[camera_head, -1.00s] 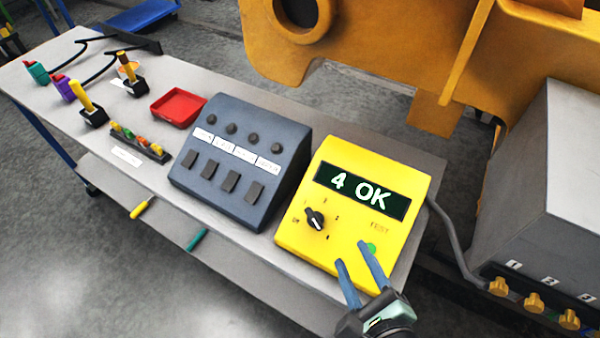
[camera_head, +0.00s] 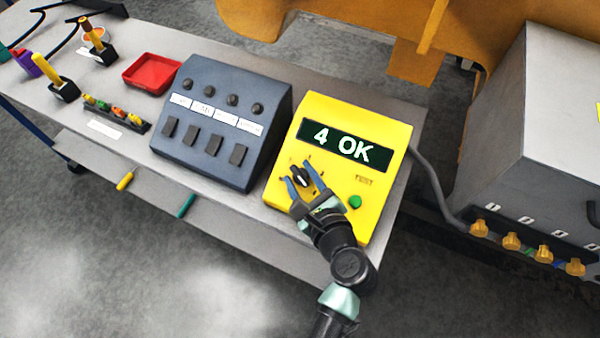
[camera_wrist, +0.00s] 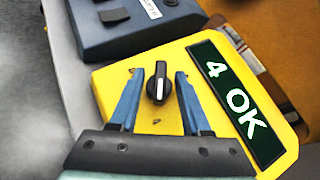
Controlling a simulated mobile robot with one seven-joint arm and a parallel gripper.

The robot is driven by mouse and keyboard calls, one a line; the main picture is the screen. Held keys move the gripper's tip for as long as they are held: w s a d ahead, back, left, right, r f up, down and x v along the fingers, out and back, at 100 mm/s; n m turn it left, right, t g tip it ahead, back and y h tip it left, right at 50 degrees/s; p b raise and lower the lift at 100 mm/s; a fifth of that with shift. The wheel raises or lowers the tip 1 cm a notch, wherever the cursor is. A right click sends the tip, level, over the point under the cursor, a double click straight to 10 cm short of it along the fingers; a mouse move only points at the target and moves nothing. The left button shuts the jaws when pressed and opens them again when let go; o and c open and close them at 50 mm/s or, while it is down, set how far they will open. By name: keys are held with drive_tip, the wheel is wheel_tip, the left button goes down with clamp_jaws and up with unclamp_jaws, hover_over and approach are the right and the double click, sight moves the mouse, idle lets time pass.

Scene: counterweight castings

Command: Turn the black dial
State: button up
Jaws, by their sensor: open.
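The black dial (camera_head: 300,175) with a white pointer line is on the sloped face of the yellow tester box (camera_head: 390,134). The box's screen (camera_head: 339,146) reads "4 OK", and a green button (camera_head: 355,202) is at its lower right. My gripper (camera_head: 301,178) is open, with its blue fingers on either side of the dial. In the wrist view the dial (camera_wrist: 159,83) lies between the fingertips (camera_wrist: 157,76), with gaps visible on both sides. I cannot tell whether the tips reach down to the face.
A grey-blue switch box (camera_head: 222,119) stands left of the tester. Farther left on the bench are a red tray (camera_head: 151,74) and a rack of coloured plugs (camera_head: 115,113). A cable (camera_head: 430,188) runs from the tester to a grey cabinet (camera_head: 530,120) at the right.

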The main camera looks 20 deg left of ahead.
drive_tip(key=shift+w+a+f, duration=0.1)
drive_tip(key=shift+w+a, duration=0.05)
drive_tip(key=shift+a, duration=0.05)
clamp_jaws()
idle(0.3)
